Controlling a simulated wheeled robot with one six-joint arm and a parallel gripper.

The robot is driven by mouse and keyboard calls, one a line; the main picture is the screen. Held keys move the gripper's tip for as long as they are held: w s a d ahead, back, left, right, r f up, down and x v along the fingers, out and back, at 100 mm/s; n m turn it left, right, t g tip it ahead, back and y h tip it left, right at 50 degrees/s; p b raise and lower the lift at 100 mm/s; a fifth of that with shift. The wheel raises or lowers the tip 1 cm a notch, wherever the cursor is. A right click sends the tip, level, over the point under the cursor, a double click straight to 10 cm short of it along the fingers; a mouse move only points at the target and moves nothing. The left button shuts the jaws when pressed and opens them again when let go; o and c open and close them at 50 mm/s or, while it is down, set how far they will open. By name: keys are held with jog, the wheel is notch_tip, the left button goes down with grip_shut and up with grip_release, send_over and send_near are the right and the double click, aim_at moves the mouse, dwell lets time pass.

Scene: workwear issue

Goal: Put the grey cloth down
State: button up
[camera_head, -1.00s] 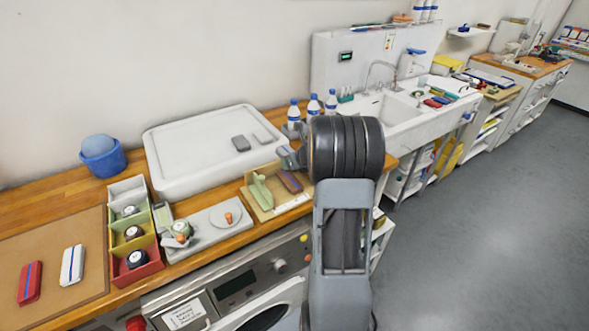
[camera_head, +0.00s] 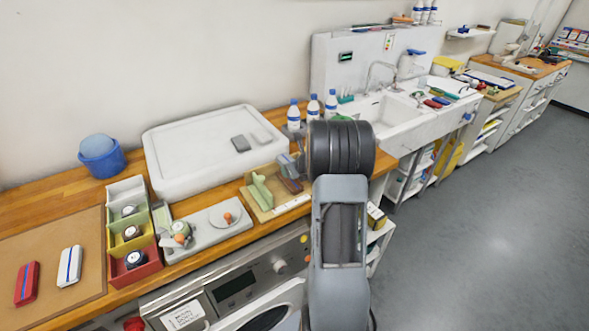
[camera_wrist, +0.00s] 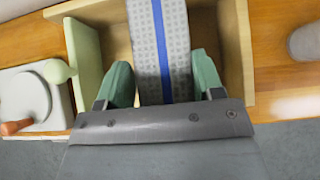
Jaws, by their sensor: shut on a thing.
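The grey cloth (camera_wrist: 176,50) is a folded strip with a blue stripe down its middle. In the wrist view it lies between the two green fingers of my gripper (camera_wrist: 162,84), which is shut on it. Beneath and around it is a light wooden box (camera_wrist: 238,50) with an open top; I cannot tell whether the cloth touches its floor. In the head view the same wooden box (camera_head: 256,207) is on the counter, and my arm hides most of the gripper and part of the box.
A green upright piece (camera_wrist: 86,55) stands at the box's left side. Left of it is a grey slab (camera_head: 205,240) with round items. A white tray (camera_head: 165,180) stands behind, bottles (camera_head: 294,112) behind right. Red (camera_head: 27,283) and white (camera_head: 69,265) folded cloths lie on a brown mat.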

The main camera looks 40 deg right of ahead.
jog(key=shift+f+b, duration=0.4)
jog(key=shift+f, duration=0.05)
jog(key=o, duration=1)
jog(key=shift+r, duration=0.1)
